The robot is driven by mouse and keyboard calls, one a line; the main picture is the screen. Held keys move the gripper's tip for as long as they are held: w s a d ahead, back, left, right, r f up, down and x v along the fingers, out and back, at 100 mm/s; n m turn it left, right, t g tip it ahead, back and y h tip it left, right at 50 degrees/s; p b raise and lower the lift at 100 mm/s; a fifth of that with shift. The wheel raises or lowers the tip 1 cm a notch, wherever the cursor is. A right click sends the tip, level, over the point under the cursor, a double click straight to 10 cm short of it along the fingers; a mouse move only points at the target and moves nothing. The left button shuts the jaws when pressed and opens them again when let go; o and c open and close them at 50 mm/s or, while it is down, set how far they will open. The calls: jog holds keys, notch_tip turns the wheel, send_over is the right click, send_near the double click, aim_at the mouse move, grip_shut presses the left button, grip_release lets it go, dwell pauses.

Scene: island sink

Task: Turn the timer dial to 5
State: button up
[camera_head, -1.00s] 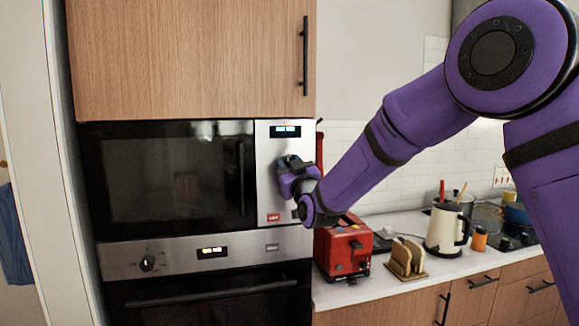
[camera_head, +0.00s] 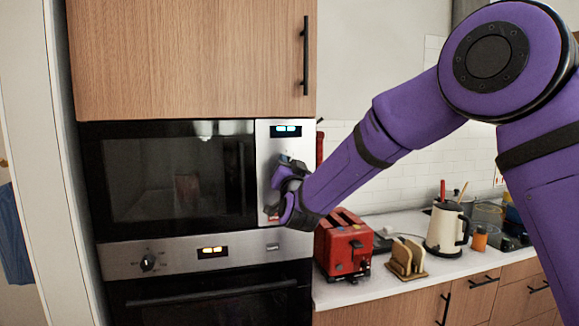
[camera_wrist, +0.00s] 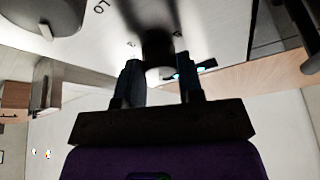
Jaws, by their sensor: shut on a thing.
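The microwave (camera_head: 170,175) stands built in, with a silver control panel (camera_head: 266,150) and a lit display (camera_head: 286,130) on its right. My gripper (camera_head: 284,170) is at this panel, below the display, and hides the dial area in the head view. In the wrist view my gripper (camera_wrist: 159,76) is shut on a dark round dial (camera_wrist: 158,46), one finger on each side. I take it for the timer dial. Its pointer and number cannot be read. A second dial (camera_wrist: 48,14) with "Lo" beside it is at the top left.
An oven (camera_head: 200,255) with its own knob (camera_head: 148,263) is below the microwave. A red toaster (camera_head: 343,243) stands on the counter close under my arm, with a toast rack (camera_head: 407,260) and kettle (camera_head: 447,228) to its right. A wooden cabinet (camera_head: 190,60) is above.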

jog(key=shift+d+r+n+g+y, duration=0.1)
jog(key=shift+n+g+y, duration=1.15)
jog(key=shift+n, duration=4.45)
jog(key=shift+d+r+n+g+y, duration=0.1)
jog(key=shift+n+g+y, duration=0.25)
jog(key=shift+n+g, duration=3.5)
jog(key=shift+d+n+t+y, duration=0.15)
jog(key=shift+n+y, duration=0.65)
jog(key=shift+n, duration=6.75)
jog(key=shift+a, duration=0.1)
jog(key=o, duration=0.9)
jog(key=shift+r, duration=0.1)
